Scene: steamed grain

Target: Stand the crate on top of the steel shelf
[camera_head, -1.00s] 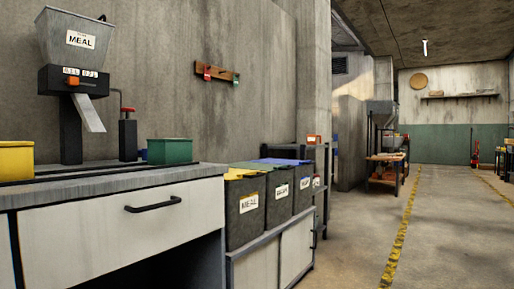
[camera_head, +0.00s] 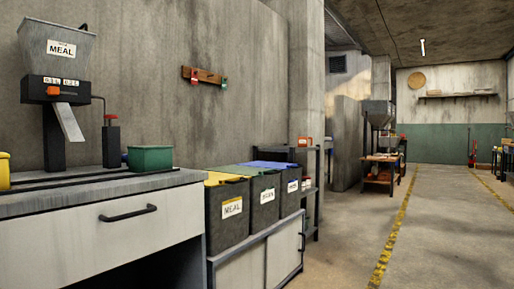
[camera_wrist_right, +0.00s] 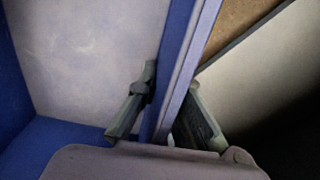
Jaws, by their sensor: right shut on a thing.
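A blue crate (camera_wrist_right: 176,65) fills much of the right wrist view, with its wall running up the middle and a pale, mottled surface on the left. My right gripper (camera_wrist_right: 165,112) is shut on that wall, one finger on each side. The rest of the crate is out of frame, and the head view does not show it. A dark open rack (camera_head: 317,190) stands past the bins in the head view; I cannot tell whether it is the steel shelf. My left gripper is in neither view.
A grey counter (camera_head: 110,190) with a meal hopper (camera_head: 58,50) and a green box (camera_head: 150,159) stands at the left. Labelled bins (camera_head: 228,215) stand on a low cabinet. Another rack (camera_head: 382,165) stands farther back. The concrete floor (camera_head: 445,230) is clear along the yellow line.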

